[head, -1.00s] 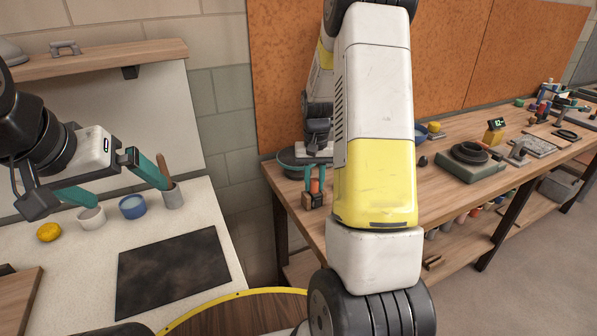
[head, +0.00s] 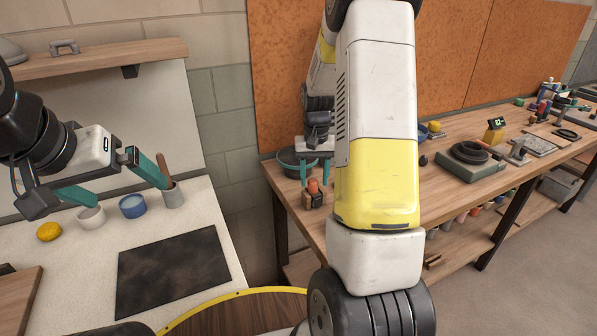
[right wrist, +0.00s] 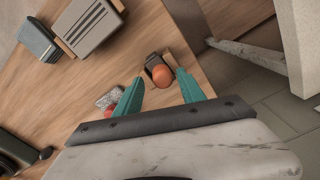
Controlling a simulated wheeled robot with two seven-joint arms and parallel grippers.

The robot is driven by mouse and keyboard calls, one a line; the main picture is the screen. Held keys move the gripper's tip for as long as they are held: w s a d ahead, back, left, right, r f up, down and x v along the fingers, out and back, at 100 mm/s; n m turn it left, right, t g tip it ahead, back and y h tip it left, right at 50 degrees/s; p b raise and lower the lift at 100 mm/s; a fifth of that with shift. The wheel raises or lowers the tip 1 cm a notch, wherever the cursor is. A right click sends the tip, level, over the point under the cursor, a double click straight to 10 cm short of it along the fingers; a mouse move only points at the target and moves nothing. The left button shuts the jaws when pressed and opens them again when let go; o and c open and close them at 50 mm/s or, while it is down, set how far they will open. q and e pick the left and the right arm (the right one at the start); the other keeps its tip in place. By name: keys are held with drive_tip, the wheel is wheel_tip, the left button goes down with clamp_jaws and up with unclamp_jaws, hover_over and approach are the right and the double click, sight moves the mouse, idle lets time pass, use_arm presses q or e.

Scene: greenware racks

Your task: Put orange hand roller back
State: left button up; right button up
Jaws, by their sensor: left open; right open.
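The orange hand roller (head: 313,187) is at the near left corner of the wooden workbench, at a small wooden holder (head: 308,201). In the right wrist view the orange roller (right wrist: 161,75) shows end-on as a rounded end beside a dark block; how deep it sits is hidden. My right gripper (head: 315,174) is open just above the roller, its teal fingers to either side. In the right wrist view the right gripper's fingertips (right wrist: 161,79) stand apart with the roller between them, seemingly untouched. My left gripper (head: 131,194) is open and empty over the pale counter.
A dark round bowl (head: 290,163) stands close behind the holder. A blue cup (head: 132,206), a white cup (head: 91,217) and a grey tool pot (head: 173,196) stand near my left fingers. A dark slab (head: 175,270) lies on the counter. My right arm hides part of the workbench.

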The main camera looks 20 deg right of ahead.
wheel_tip(320, 180, up, 10)
drive_tip(key=s+a+r+n+t+y, duration=0.1)
drive_tip(key=s+a+r+n+t, duration=0.15)
drive_tip(key=s+a+r, duration=0.65)
drive_tip(key=s+a+r+t, duration=0.1)
drive_tip(key=s+t, duration=0.1)
drive_tip(key=s, duration=0.4)
drive_tip(key=s+a+r+n+t+y, duration=0.1)
drive_tip(key=s+a+r, duration=0.1)
drive_tip(key=s, duration=0.5)
drive_tip(key=shift+s+a+t, duration=0.15)
drive_tip(key=shift+t, duration=0.2)
